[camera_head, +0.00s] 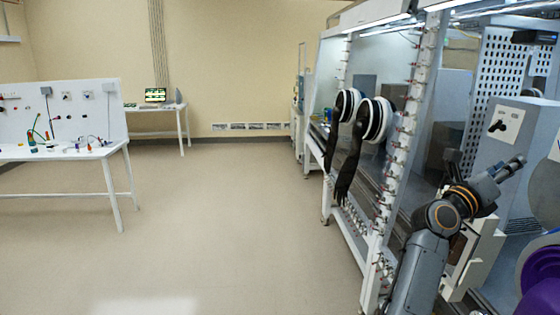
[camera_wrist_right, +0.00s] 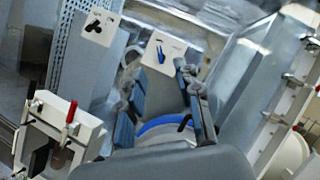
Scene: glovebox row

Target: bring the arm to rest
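My right arm (camera_head: 425,262) rises from the bottom of the head view, bent at an orange-ringed joint, in front of the glovebox equipment on the right. My right gripper (camera_head: 511,167) is at its end, pointing up and to the right. In the right wrist view, the right gripper (camera_wrist_right: 164,88) has its two blue-padded fingers apart, with nothing held between them. A blue curved rim (camera_wrist_right: 165,124) shows beyond the fingers; I cannot tell its distance. My left gripper is not in view.
The glovebox (camera_head: 385,60) with hanging black gloves (camera_head: 348,165) stands left of my arm. A grey cabinet (camera_head: 510,125) with a black handle is close to the right gripper. A white bench (camera_head: 60,152) is at far left. The floor (camera_head: 230,215) between is clear.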

